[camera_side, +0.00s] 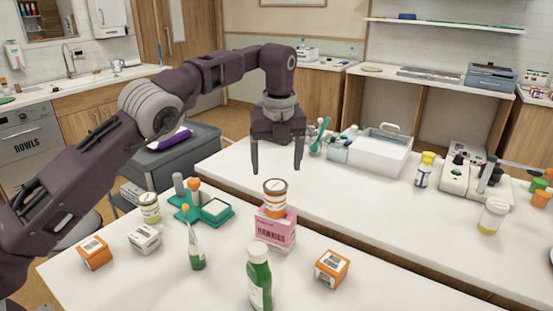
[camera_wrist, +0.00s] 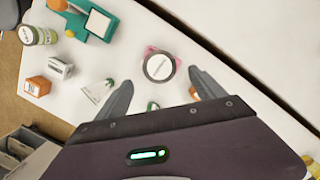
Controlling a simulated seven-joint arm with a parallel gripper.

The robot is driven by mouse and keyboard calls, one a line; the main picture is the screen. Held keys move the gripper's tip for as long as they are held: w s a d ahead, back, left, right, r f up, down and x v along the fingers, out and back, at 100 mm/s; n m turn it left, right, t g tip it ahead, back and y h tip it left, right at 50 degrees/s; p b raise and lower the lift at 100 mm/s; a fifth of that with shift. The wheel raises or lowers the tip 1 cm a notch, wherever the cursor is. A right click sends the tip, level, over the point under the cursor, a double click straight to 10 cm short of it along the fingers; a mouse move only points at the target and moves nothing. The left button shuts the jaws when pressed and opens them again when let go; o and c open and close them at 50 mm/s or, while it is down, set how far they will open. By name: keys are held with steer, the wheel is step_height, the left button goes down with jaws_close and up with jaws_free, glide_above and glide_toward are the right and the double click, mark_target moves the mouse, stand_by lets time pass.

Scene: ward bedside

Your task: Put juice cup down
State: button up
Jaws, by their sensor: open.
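The juice cup, as I take it, is the orange cup with a white label band (camera_side: 275,198). It stands upright on a pink box marked HANKIES (camera_side: 276,233). In the wrist view its round white top (camera_wrist: 159,66) shows, with the pink box (camera_wrist: 149,50) peeking out around it. My gripper (camera_side: 277,168) is open and empty, pointing down just above the cup in the side view. No contact with the cup shows.
A teal holder (camera_side: 217,212) is to the left. A white bin (camera_side: 378,160) sits on the table behind. A gap separates the two tables.

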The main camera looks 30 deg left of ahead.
steer(key=shift+s+r, duration=0.15)
steer(key=shift+r, duration=0.85)
steer(key=s+a+r+n+t+h, duration=0.1)
steer(key=s+a+r+n, duration=0.1)
steer(key=s+r+n, duration=0.5)
steer(key=s+a+r+n+t+h, duration=0.1)
steer(key=s+a+r+n, duration=0.2)
steer(key=s+r+n, duration=0.4)
steer(key=s+f+n, duration=0.3)
steer(key=s+n, duration=0.1)
steer(key=s, duration=0.4)
steer(key=s+f+n+t, duration=0.1)
steer(key=s+f+n, duration=0.2)
steer(key=s, duration=0.6)
steer(key=s+f+n+t, duration=0.1)
steer(key=s+f+n, duration=0.2)
steer(key=s+n, duration=0.3)
steer(key=s, duration=0.3)
steer(key=shift+s+d+f+y, duration=0.15)
steer(key=shift+d+f+y, duration=0.1)
steer(key=shift+d+y, duration=0.15)
stand_by(2.6)
